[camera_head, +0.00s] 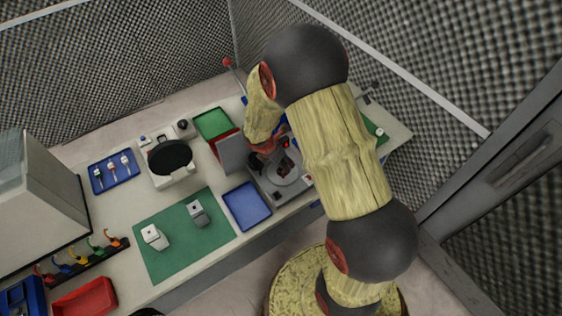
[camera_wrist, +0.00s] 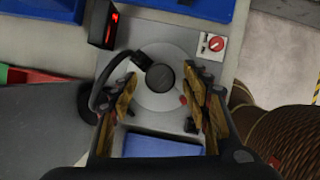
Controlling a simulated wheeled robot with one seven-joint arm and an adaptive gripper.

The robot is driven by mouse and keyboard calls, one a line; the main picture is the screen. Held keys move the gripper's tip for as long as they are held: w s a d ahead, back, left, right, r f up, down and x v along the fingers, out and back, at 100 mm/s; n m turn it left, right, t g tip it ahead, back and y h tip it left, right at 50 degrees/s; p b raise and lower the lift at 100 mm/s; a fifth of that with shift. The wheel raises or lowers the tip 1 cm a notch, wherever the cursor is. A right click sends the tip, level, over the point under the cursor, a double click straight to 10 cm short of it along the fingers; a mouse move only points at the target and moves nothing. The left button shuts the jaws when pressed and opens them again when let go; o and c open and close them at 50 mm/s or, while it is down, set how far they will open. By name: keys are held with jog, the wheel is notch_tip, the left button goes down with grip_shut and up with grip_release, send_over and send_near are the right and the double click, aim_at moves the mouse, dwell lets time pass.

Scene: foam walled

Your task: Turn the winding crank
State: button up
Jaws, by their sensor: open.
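A winding device with a pale round disc (camera_wrist: 150,98) on a grey base lies under my gripper in the wrist view. A dark round knob (camera_wrist: 160,77) sits at its middle, with a short black piece (camera_wrist: 141,61) beside it; I cannot tell which part is the crank. My gripper (camera_wrist: 161,84) is open, one finger left and one right of the knob, with a gap on both sides. In the head view the device (camera_head: 282,188) is partly hidden by my arm and gripper (camera_head: 281,166).
A black box with a red display (camera_wrist: 104,22) and a red dial switch (camera_wrist: 215,44) stand by the device. A blue tray (camera_head: 247,206) and a green mat (camera_head: 183,234) with two pale blocks lie to its left. Foam walls stand close behind the bench.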

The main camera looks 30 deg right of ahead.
jog(key=c, duration=1.1)
jog(key=shift+c, duration=0.2)
